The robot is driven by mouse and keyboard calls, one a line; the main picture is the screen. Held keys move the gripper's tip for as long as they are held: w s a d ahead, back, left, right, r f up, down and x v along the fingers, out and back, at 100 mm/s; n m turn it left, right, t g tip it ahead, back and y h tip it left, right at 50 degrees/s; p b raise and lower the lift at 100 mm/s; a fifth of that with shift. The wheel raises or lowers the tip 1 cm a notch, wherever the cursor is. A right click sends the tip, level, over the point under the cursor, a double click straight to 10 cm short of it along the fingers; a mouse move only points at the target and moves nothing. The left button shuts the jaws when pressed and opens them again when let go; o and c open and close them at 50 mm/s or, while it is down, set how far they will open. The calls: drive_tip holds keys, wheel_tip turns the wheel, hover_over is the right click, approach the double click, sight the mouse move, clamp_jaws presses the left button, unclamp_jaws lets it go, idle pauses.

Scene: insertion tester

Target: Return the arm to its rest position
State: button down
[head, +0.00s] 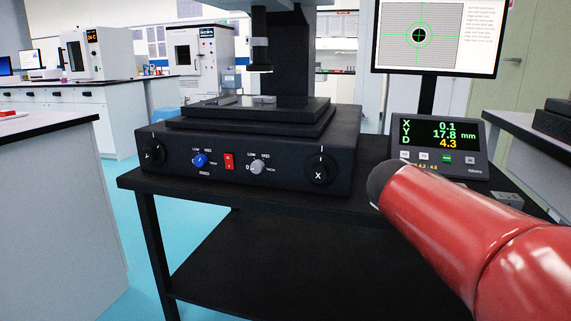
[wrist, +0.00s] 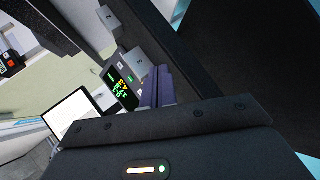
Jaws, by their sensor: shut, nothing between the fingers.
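My red arm (head: 460,235) reaches in from the right edge of the head view, in front of the black table. The wrist view is steeply tilted. The black measuring machine (head: 250,155) stands on the table, left of my arm in the head view. Its stage (head: 255,108) lies under a vertical optical head (head: 260,55).
A readout box (head: 438,145) shows X 0.1, Y 17.8 and D 4.3, below a monitor (head: 435,35) with a green crosshair. A small grey box (head: 510,199) sits near the table's right side. Side benches (head: 45,190) flank the black table (head: 250,200). Blue floor shows between left bench and table.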

drive_tip(key=s+a+f+m+g+y, duration=0.1)
drive_tip(key=s+a+f+m+y, duration=0.15)
drive_tip(key=s+a+f, duration=0.35)
drive_tip(key=s+a+f+m+y, duration=0.1)
drive_tip(key=s+a+f+y, duration=0.25)
drive_tip(key=s, duration=0.45)
drive_tip(key=s+a+f+m+g+y, duration=0.1)
drive_tip(key=s+a+f+m+y, duration=0.15)
drive_tip(key=s+f, duration=0.35)
wheel_tip(320, 180, up, 13)
drive_tip(key=s+a+p, duration=0.1)
drive_tip(key=p, duration=1.1)
drive_tip(key=shift+a+f+n+y, duration=0.15)
drive_tip(key=shift+n+y, duration=0.15)
drive_tip(key=shift+y, duration=0.05)
drive_tip(key=shift+s, duration=0.1)
